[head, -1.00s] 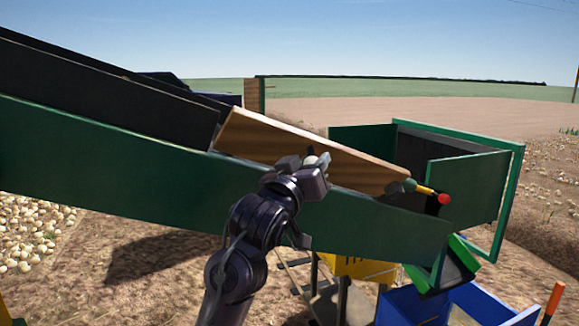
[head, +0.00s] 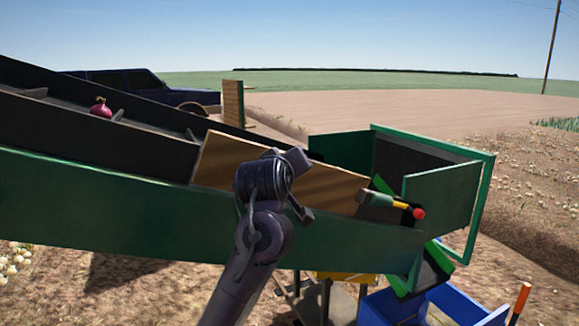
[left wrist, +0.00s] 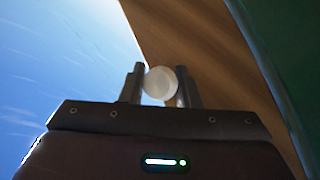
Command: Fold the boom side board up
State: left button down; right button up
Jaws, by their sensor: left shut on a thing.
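The boom side board (head: 335,188) is a wooden panel on the near side of the green boom (head: 110,195), standing up along its edge in the head view. Its brown face also fills the upper right of the left wrist view (left wrist: 205,35). My left gripper (head: 285,162) is at the board's face, with its fingertips partly hidden behind my wrist. In the left wrist view, its two fingers (left wrist: 160,88) close around a round white knob (left wrist: 161,83) in front of the board. My right gripper is not in view.
A red onion (head: 100,108) lies on the dark belt. A dark truck (head: 140,88) is behind.

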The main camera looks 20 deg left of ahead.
pick_arm(q)
jog(key=shift+a+r, duration=0.1)
jog(key=shift+r, duration=0.3)
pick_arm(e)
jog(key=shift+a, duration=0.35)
pick_arm(q)
jog(key=c, duration=1.4)
grip_release()
jog(key=shift+w, duration=0.1)
jog(key=shift+o, duration=1.3)
jog(key=shift+w+f, duration=0.1)
jog(key=shift+f, duration=0.05)
jog(key=shift+s, duration=0.25)
jog(key=b+v, duration=0.3)
jog(key=v, duration=0.4)
jog(key=shift+s+b, duration=0.15)
jog(key=shift+b, duration=0.15)
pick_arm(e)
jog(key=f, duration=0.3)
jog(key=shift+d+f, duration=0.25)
